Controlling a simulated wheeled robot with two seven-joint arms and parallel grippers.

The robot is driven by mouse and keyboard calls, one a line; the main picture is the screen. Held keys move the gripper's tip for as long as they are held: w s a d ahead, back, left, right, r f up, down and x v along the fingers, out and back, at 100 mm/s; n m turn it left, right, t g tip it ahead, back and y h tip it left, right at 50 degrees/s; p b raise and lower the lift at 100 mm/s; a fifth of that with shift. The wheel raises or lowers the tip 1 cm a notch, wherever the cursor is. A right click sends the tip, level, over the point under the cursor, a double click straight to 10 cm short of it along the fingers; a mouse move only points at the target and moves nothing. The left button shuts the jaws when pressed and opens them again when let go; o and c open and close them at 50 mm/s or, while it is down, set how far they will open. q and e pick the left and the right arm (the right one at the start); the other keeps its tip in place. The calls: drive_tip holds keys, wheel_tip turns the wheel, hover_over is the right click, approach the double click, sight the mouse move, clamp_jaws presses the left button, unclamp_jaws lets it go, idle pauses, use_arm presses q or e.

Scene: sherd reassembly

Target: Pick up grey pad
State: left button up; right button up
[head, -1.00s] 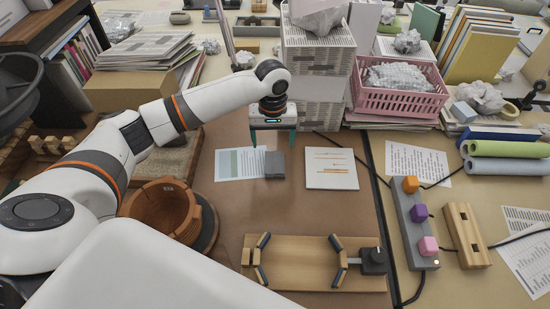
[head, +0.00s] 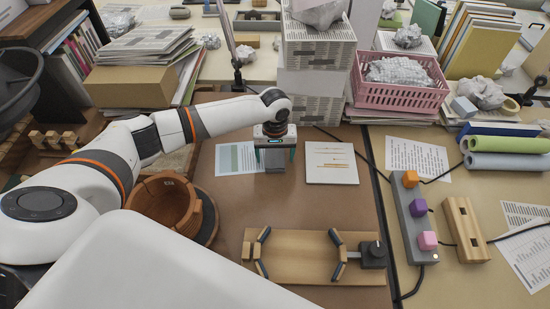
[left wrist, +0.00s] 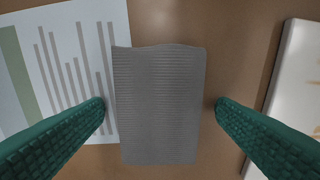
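The grey pad (left wrist: 158,105) lies flat on the brown table, a ribbed rectangle beside a printed sheet. In the head view the grey pad (head: 275,162) shows just below my left gripper (head: 274,157), partly hidden by it. In the left wrist view my left gripper (left wrist: 160,108) is open, with one green finger on each side of the pad and gaps between fingers and pad. My right gripper is not in view.
The printed sheet (head: 235,159) lies left of the pad and a white board with thin sticks (head: 331,163) lies right. A brown pot (head: 166,205) stands nearer left. A wooden clamp board (head: 300,255) lies in front. A paper stack (head: 318,75) rises behind.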

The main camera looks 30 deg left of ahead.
sight(275, 157)
use_arm(q)
drive_tip(key=c, duration=1)
wheel_tip(275, 157, up, 10)
